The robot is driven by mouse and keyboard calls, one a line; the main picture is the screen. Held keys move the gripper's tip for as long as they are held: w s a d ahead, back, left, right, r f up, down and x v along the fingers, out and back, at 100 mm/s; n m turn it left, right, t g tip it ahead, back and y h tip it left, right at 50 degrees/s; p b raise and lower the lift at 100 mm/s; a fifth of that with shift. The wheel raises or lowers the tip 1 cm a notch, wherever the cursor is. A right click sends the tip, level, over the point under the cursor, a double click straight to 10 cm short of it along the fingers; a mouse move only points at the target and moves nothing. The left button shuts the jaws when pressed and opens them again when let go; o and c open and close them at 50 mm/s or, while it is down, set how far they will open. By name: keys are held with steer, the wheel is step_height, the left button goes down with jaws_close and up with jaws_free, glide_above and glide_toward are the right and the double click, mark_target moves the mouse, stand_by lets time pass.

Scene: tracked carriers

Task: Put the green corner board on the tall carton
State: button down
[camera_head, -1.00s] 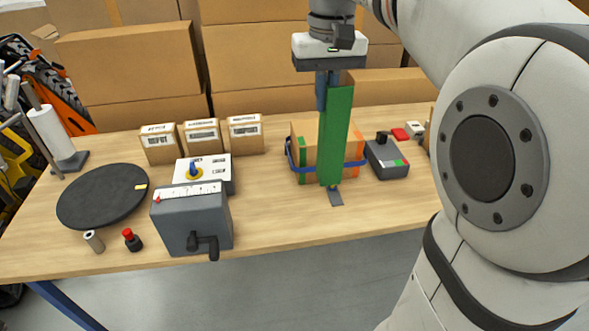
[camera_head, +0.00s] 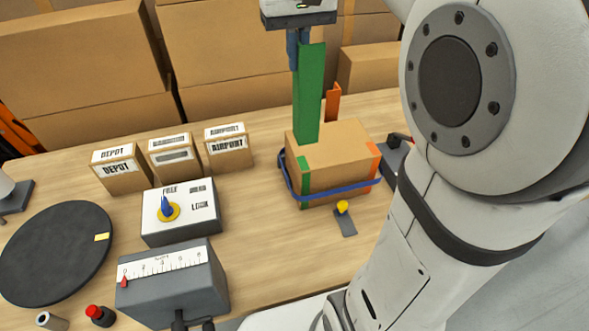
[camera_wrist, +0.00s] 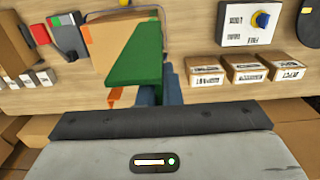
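The green corner board (camera_head: 309,92) hangs upright from my gripper (camera_head: 299,55), which is shut on its upper part. It also shows in the wrist view (camera_wrist: 136,58). Its lower end overlaps the back left of a brown carton (camera_head: 335,147) in the head view; I cannot tell whether they touch. The carton has a loose-looking blue strap (camera_head: 335,188) around it, a green strip (camera_head: 304,176) on its left front and an orange strip (camera_head: 373,161) at its right. An orange board (camera_head: 333,102) stands behind it.
A small plate with a yellow knob (camera_head: 344,208) lies before the carton. Left are a dial box (camera_head: 180,212), a grey scale box with crank (camera_head: 172,285), three labelled small boxes (camera_head: 174,156) and a black turntable (camera_head: 52,255). A grey device (camera_head: 394,155) is partly hidden behind my arm.

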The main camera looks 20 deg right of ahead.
step_height(320, 180, down, 26)
steer(key=shift+f+p, duration=0.25)
steer(key=shift+p, duration=0.05)
steer(key=shift+s, duration=0.1)
steer(key=shift+f, duration=0.2)
steer(key=c, duration=1.6)
jaws_free()
